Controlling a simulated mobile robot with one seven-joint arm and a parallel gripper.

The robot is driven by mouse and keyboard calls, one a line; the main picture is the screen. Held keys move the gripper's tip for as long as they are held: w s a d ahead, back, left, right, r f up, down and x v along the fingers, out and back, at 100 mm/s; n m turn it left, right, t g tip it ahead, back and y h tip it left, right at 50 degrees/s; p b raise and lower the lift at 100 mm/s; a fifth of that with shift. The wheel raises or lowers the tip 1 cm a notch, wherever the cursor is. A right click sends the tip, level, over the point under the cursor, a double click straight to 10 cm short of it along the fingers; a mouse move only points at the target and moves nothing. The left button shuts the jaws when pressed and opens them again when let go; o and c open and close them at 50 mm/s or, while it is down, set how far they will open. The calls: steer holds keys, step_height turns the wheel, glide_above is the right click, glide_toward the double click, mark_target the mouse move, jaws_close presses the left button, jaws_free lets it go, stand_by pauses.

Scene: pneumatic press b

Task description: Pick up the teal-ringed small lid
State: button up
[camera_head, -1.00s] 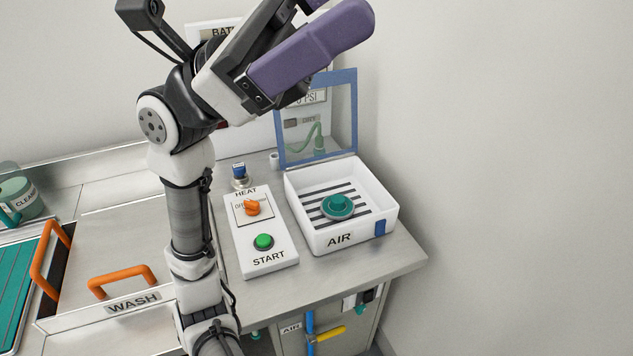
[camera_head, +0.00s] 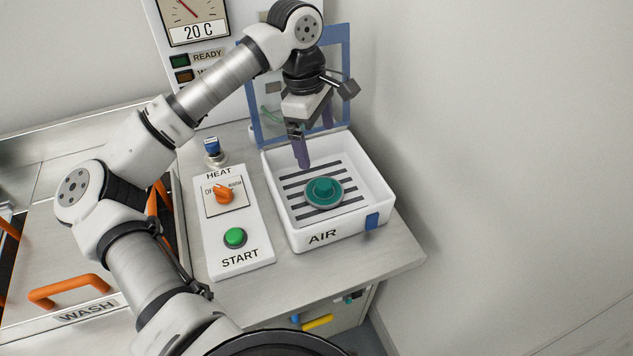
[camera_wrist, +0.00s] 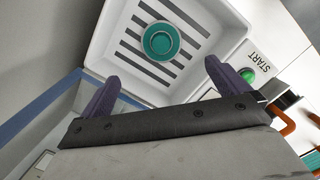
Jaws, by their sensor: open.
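The teal-ringed small lid (camera_head: 324,192), a teal disc with a raised teal knob, lies on the slotted floor of the white AIR box (camera_head: 297,235). The box's blue-framed clear cover (camera_head: 257,105) stands open at the back. My gripper (camera_head: 315,160) has purple fingers pointing down above the back part of the box, behind the lid and apart from it. In the wrist view the lid (camera_wrist: 161,41) shows ahead of the two spread fingers (camera_wrist: 160,85), nothing between them. The gripper is open and empty.
A white control panel (camera_head: 232,258) with an orange HEAT knob (camera_head: 224,194) and green START button (camera_head: 235,238) is left of the box. The box walls surround the lid. The blue cover frame stands close behind my gripper. The WASH unit with orange handles (camera_head: 68,290) is farther left.

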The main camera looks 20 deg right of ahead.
mark_target(324, 183)
steer(key=f, duration=0.2)
steer(key=f+p, duration=0.1)
steer(key=f, duration=0.2)
steer(key=s+f, duration=0.1)
steer(key=f, duration=0.2)
steer(key=shift+d+f+p, duration=0.15)
steer(key=shift+d+p, duration=0.15)
steer(key=shift+d, duration=0.05)
steer(key=shift+s+d+f+p, duration=0.15)
steer(key=shift+f+p, duration=0.4)
steer(key=shift+f, duration=0.75)
steer(key=shift+s+d+f+p, duration=0.15)
steer(key=shift+f+p, duration=0.4)
steer(key=shift+f, duration=0.75)
steer(key=shift+w, duration=0.1)
steer(key=c, duration=1)
